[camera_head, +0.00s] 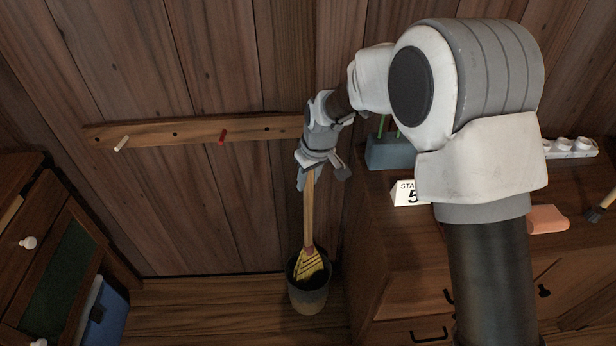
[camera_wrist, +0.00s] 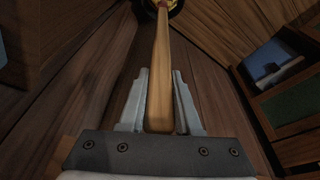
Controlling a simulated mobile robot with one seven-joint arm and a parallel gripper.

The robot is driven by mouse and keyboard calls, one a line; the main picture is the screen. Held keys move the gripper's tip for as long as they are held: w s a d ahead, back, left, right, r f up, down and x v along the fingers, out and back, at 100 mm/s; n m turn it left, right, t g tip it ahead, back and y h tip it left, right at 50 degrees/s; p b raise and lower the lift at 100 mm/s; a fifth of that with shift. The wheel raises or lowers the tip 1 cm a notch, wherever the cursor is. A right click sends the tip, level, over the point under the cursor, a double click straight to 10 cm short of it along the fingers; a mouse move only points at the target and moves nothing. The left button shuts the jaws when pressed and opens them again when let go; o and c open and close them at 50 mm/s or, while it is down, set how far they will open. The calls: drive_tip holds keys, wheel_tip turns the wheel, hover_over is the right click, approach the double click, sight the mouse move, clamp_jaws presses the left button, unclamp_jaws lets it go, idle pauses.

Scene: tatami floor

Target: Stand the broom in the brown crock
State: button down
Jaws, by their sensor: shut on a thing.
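The broom (camera_head: 309,215) has a wooden handle and yellow bristles. It is near upright, with its bristles down at the mouth of the crock (camera_head: 309,299). The bristles overlap the dark opening and seem to be inside it; how deep they reach I cannot tell. The crock is brownish grey and stands on the floor by the wall. My gripper (camera_head: 312,176) is shut on the upper part of the handle. In the wrist view the broom handle (camera_wrist: 160,75) runs between both fingers of my gripper (camera_wrist: 160,95), away toward the crock, which is mostly hidden there.
A peg rail (camera_head: 190,132) runs along the wooden wall behind. A cabinet (camera_head: 400,260) stands close to the right of the crock, carrying a blue-grey box (camera_head: 388,152) and a sign (camera_head: 408,193). Another cabinet (camera_head: 40,240) and a blue bin (camera_head: 105,315) are at left. Floor left of the crock is clear.

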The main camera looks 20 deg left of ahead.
drive_tip(key=shift+s+d+f+b+x, duration=0.1)
drive_tip(key=shift+s+d+b+x, duration=0.2)
drive_tip(key=shift+b+x, duration=1.05)
drive_tip(key=shift+s+d+f+b+x, duration=0.1)
drive_tip(key=shift+d+b+x, duration=0.4)
drive_tip(key=shift+x, duration=1.4)
drive_tip(key=shift+s+d+f+b+x, duration=0.1)
drive_tip(key=shift+s+d+b+x, duration=0.1)
drive_tip(key=shift+b+x, duration=1.2)
drive_tip(key=shift+f+p, duration=0.25)
drive_tip(key=shift+p, duration=0.05)
drive_tip(key=c, duration=0.5)
unclamp_jaws()
drive_tip(key=w+a+p+v, duration=0.1)
drive_tip(key=a+p+v, duration=0.15)
drive_tip(key=v, duration=0.55)
drive_tip(key=w+a+r+p+v, duration=0.1)
drive_tip(key=p+v, duration=0.3)
drive_tip(key=v, duration=0.4)
hover_over(308, 206)
drive_tip(key=s+d, duration=0.1)
drive_tip(key=d, duration=0.2)
drive_tip(key=shift+r, duration=0.2)
